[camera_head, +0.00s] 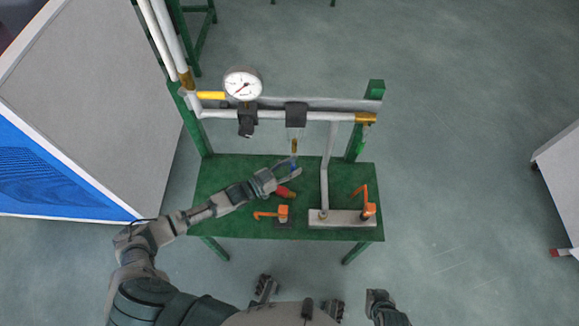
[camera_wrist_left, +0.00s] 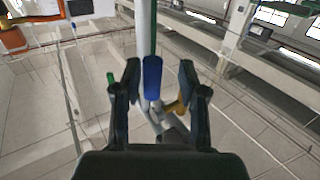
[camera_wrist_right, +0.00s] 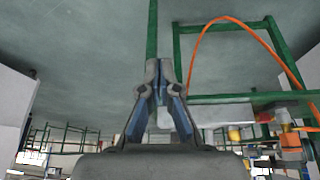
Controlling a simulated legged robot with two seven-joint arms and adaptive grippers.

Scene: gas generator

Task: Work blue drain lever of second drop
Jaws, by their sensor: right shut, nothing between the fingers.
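The blue drain lever (camera_wrist_left: 152,78) stands upright between the two fingers of my left gripper (camera_wrist_left: 160,74) in the left wrist view. The fingers are open, with a gap visible on each side of the lever. In the head view my left gripper (camera_head: 291,177) is over the green table, below the pipe, and a small blue part (camera_head: 294,166) shows at its fingertips. A brass fitting (camera_head: 294,146) hangs just above it. My right gripper (camera_wrist_right: 159,70) is shut and empty in the right wrist view, away from the lever.
The green table (camera_head: 210,175) carries orange-handled valves (camera_head: 272,213) and (camera_head: 367,200), and a red part (camera_head: 285,192) close to my left gripper. A pressure gauge (camera_head: 242,84) and a white horizontal pipe (camera_head: 270,115) run above.

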